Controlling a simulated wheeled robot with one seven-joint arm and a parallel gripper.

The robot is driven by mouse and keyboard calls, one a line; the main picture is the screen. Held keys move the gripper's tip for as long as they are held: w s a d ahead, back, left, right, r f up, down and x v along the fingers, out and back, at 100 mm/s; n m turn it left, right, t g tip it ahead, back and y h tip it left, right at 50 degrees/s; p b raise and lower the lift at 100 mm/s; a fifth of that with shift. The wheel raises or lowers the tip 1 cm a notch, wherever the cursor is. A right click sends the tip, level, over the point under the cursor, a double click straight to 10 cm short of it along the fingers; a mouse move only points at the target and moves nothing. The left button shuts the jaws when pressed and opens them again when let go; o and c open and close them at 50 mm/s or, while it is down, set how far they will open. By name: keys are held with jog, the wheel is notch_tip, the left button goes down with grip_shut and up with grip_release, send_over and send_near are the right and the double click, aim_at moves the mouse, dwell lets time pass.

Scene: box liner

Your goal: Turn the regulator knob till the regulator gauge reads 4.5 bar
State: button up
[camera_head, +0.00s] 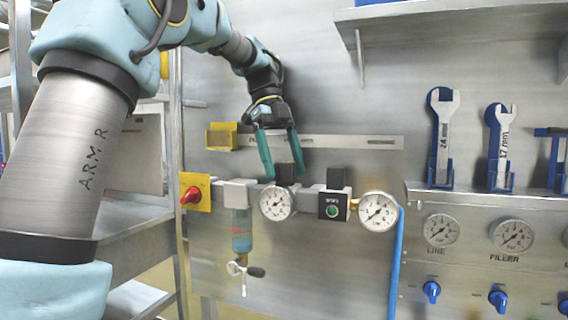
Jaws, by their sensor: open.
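The regulator knob (286,174) is a dark knob on top of the regulator on the wall panel. The regulator gauge (277,202) is a round white dial just below it; its needle reading is too small to tell. My gripper (282,170) comes down from above with its two green fingers apart. The left fingertip is beside the knob and the right fingertip is at its upper right. I cannot tell whether either finger touches the knob.
A red rotary switch (191,195) on a yellow plate is at left. A filter bowl (242,232) hangs left of the gauge. A black valve block (334,204) and a second gauge (378,211) stand to the right.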

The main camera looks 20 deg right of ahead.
aim_at(283, 161)
notch_tip(283, 161, up, 10)
dwell(0.6)
jog(key=shift+s+a, duration=0.1)
dwell(0.3)
